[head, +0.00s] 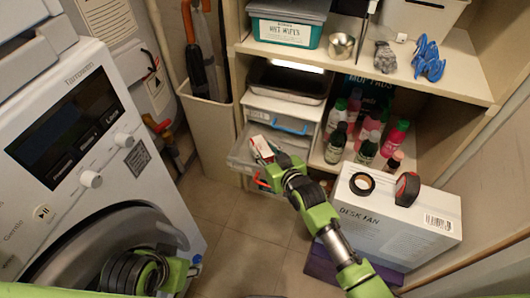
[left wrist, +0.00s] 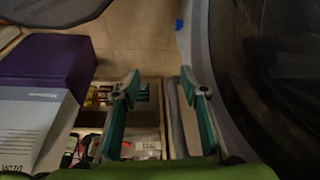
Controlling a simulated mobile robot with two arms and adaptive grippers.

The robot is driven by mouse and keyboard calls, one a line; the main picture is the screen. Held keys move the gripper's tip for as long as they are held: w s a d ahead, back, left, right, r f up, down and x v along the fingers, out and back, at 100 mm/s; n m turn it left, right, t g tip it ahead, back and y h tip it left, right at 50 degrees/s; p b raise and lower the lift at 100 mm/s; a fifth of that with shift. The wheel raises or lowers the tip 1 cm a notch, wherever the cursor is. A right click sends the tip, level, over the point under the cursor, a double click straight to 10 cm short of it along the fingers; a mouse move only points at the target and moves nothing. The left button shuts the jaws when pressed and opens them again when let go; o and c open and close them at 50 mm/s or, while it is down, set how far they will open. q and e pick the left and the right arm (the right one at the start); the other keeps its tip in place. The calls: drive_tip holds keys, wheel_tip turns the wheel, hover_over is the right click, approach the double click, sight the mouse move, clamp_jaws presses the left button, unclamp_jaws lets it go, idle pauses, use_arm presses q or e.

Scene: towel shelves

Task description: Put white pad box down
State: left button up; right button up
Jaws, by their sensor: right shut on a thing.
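A small white box with red markings (head: 262,148), which looks like the white pad box, is at my right gripper (head: 268,166) in the head view. The gripper is shut on it, over the open clear drawer (head: 240,157) of the white drawer unit. My gripper hides part of the box, and I cannot tell whether the box touches the drawer floor. My left gripper (left wrist: 165,88) is open in the left wrist view, with its two fingers apart and nothing between them. In the head view, the left arm is low, in front of the washer door.
The washing machine (head: 75,120) fills the left. A white desk fan box (head: 395,215) stands at the right on a purple box (head: 322,266), with a tape roll on top. Several bottles (head: 366,148) stand on the shelf right of the drawers. Tiled floor (head: 245,225) is clear between.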

use_arm(q)
drive_tip(key=shift+r, duration=0.1)
use_arm(e)
drive_tip(key=shift+f, duration=0.1)
drive_tip(key=o, duration=0.8)
drive_tip(key=shift+o, duration=0.2)
drive_tip(key=shift+s, duration=0.15)
use_arm(q)
drive_tip(key=s+p+x, duration=0.2)
drive_tip(key=p+x, duration=0.1)
drive_tip(key=x, duration=0.7)
drive_tip(key=shift+f+g+p, duration=0.3)
drive_tip(key=shift+f, duration=0.2)
use_arm(e)
drive_tip(key=v, duration=1.1)
drive_tip(key=shift+s+d, duration=0.2)
drive_tip(key=shift+s, duration=0.05)
use_arm(q)
drive_tip(key=shift+d, duration=0.1)
